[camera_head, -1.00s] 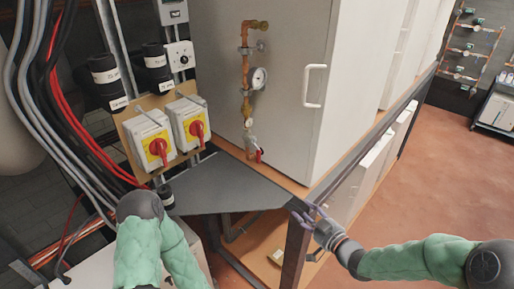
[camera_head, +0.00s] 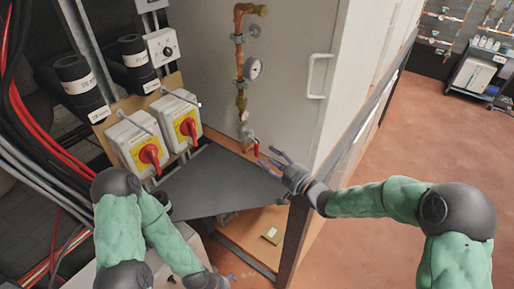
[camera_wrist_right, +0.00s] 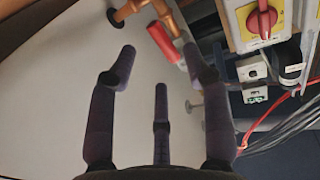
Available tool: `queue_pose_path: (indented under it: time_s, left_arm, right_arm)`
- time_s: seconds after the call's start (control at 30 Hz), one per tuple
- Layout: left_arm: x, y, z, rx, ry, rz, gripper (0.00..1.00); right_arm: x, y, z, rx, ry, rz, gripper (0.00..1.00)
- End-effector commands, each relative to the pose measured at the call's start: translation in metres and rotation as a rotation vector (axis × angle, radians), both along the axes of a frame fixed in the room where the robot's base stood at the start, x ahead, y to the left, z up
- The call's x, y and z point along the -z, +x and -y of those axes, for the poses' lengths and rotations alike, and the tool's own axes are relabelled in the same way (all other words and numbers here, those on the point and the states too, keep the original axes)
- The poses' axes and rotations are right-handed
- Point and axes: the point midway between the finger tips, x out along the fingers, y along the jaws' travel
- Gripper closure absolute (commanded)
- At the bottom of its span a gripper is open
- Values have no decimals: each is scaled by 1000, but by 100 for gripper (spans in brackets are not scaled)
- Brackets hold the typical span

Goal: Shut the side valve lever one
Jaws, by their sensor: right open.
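The side valve lever is a small red handle (camera_head: 256,148) at the bottom of a copper pipe (camera_head: 239,75) on the side of the white cabinet. It also shows in the right wrist view as a red lever (camera_wrist_right: 167,42), beyond the fingertips. My right gripper (camera_head: 272,158) is open and empty, just right of and below the lever in the head view, apart from it. In the right wrist view its purple fingers (camera_wrist_right: 160,85) are spread with nothing between them. My left arm comes in at the lower left; its gripper is out of frame.
Two grey switch boxes with red rotary knobs (camera_head: 149,154) (camera_head: 189,127) are mounted left of the lever. A dark shelf (camera_head: 215,185) lies below, and a white cabinet handle (camera_head: 318,76) is to the right.

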Motion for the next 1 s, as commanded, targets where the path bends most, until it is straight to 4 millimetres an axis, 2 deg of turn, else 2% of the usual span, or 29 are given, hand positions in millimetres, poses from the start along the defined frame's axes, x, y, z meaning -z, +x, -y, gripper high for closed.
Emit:
queue_pose_path:
  time_s: [0.1,0.33,0.53,0.8,0.97,1.0]
  left_arm:
    - [-5,1,0,0,0,1,4]
    - [-10,1,0,-1,0,2,4]
    - [-12,1,0,-1,0,2,4]
    - [-12,1,0,-1,0,2,4]
    - [-12,1,0,-1,0,2,4]
    - [-12,1,0,-1,0,2,4]
  right_arm:
    - [-1,16,-17,-4,1,-1,50]
    - [-1,38,-36,-1,1,-1,50]
    - [-1,46,-43,0,0,0,50]
    - [0,46,-43,0,1,-1,50]
    - [0,46,-43,0,1,-1,96]
    - [0,46,-43,0,1,-1,100]
